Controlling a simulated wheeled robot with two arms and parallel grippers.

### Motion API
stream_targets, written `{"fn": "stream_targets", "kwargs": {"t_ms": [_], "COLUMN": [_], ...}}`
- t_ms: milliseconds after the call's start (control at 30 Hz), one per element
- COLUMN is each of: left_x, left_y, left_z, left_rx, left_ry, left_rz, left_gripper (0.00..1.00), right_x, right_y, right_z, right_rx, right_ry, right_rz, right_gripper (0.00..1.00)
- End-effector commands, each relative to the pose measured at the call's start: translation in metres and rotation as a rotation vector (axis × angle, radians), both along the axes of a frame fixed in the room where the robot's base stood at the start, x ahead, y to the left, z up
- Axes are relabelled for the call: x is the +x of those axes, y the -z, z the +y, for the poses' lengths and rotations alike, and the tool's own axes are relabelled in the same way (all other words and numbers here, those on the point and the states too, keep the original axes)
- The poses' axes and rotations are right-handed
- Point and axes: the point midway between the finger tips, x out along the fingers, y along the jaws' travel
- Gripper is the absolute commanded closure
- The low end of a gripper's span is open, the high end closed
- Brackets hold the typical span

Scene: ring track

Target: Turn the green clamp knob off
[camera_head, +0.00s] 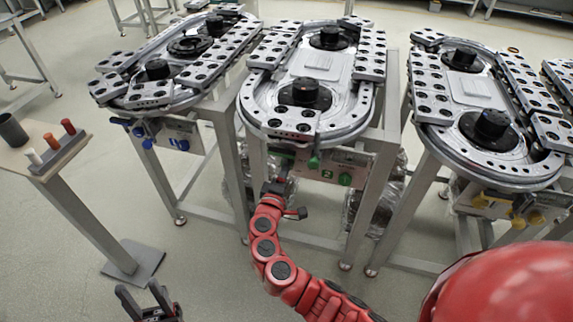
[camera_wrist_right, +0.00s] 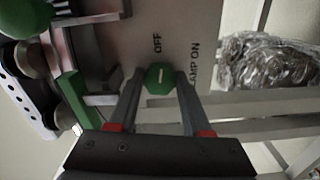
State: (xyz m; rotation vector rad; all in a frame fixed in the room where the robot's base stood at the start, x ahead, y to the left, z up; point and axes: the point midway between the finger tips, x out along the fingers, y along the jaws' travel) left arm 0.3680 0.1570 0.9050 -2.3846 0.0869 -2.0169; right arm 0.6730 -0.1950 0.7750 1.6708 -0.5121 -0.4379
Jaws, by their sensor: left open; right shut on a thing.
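The green clamp knob (camera_wrist_right: 159,77) shows in the right wrist view on a grey panel, with a pale line across its face. The word OFF stands above it in that picture, and a partly hidden label ending in "AMP ON" stands to its right. My right gripper (camera_wrist_right: 160,88) is shut on this knob, one finger on each side. In the head view my right gripper (camera_head: 283,188) is at the left part of the front panel of station 2. My left gripper (camera_head: 146,299) is open and empty at the lower left, away from the stations.
Station 2's panel also carries green knobs (camera_head: 345,179). The ring track (camera_head: 375,110) lies above. Stations with blue knobs (camera_head: 183,145) and yellow knobs (camera_head: 517,220) stand on either side. A small stand (camera_head: 75,160) with coloured pegs is at left. Floor between is clear.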

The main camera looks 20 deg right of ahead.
Motion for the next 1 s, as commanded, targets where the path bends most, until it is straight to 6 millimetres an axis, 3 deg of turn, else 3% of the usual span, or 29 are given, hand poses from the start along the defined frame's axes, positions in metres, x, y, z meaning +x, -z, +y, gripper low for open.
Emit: {"fn": "stream_targets", "kwargs": {"t_ms": [400,900,933,1000], "left_x": [0.0000,0.0000,0.0000,-0.0001], "left_y": [-0.0095,-0.0097,-0.0098,-0.0099], "left_z": [0.0000,0.0000,0.0000,0.0000], "left_rx": [0.000,0.000,0.000,0.000], "left_ry": [0.000,0.000,0.000,0.000], "left_rz": [0.000,0.000,0.000,0.000], "left_gripper": [0.50,0.50,0.50,0.50], "right_x": [0.0000,-0.0001,-0.0001,-0.0001], "right_y": [0.0006,0.0012,0.0013,0.0011], "right_z": [0.0009,0.0008,0.0008,0.0006], "right_rx": [-0.129,-0.143,-0.143,-0.142], "right_ry": [-0.002,-0.002,-0.002,-0.002], "right_rz": [0.091,0.100,0.100,0.098], "right_gripper": [1.00,1.00,0.46,0.33]}}
